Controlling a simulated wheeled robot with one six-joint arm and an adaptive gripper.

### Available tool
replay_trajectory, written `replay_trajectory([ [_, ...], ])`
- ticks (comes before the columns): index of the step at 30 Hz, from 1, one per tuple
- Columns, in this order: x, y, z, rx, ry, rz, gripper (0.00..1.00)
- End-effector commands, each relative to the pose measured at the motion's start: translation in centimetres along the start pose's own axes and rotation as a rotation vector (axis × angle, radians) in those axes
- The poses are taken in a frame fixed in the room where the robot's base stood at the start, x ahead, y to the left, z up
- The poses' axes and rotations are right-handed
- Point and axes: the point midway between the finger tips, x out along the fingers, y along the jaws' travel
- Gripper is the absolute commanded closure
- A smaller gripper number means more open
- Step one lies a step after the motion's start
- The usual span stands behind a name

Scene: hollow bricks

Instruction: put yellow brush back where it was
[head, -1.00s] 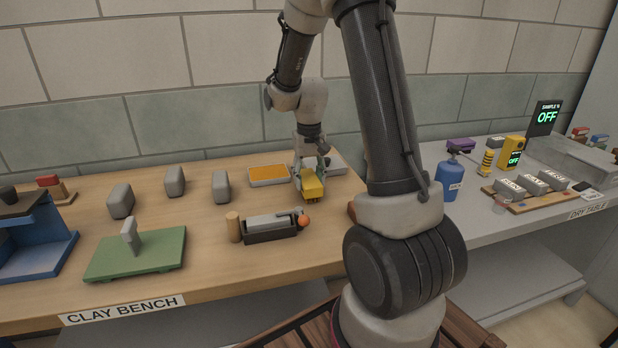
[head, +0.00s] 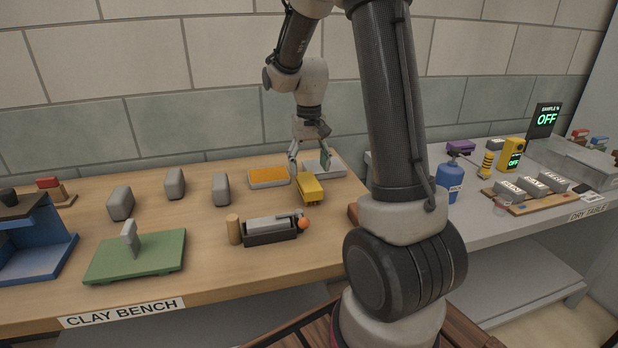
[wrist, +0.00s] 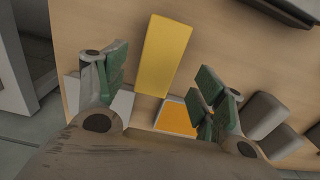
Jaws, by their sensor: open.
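The yellow brush (head: 309,190) lies on the clay bench, just in front of two shallow trays. In the wrist view the yellow brush (wrist: 163,54) shows as a plain yellow block on bare wood, beyond the fingertips and between their lines. My gripper (head: 309,158) is open and empty, above and a little behind the brush. In the wrist view the green finger pads of my gripper (wrist: 160,85) stand wide apart and do not touch the brush. The brush's underside is hidden.
A tray with an orange surface (head: 268,177) and a pale grey tray (head: 326,168) lie behind the brush. A dark box with an orange ball (head: 270,231) stands in front. Grey blocks (head: 221,188) stand to the left. Bare wood (head: 335,207) lies right of the brush.

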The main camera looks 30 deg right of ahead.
Motion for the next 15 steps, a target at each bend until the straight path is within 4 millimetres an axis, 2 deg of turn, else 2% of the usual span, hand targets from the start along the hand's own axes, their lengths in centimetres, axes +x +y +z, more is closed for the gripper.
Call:
replay_trajectory([
  [1, -1.3, 0.0, -0.1, 0.0, 0.006, -0.001, 0.31],
  [6, -4.7, 0.0, -0.1, 0.0, 0.004, -0.001, 0.31],
  [12, -6.8, 0.0, 0.2, -0.002, 0.005, -0.001, 0.31],
  [15, -8.4, -0.1, 1.6, -0.018, 0.028, -0.005, 0.31],
])
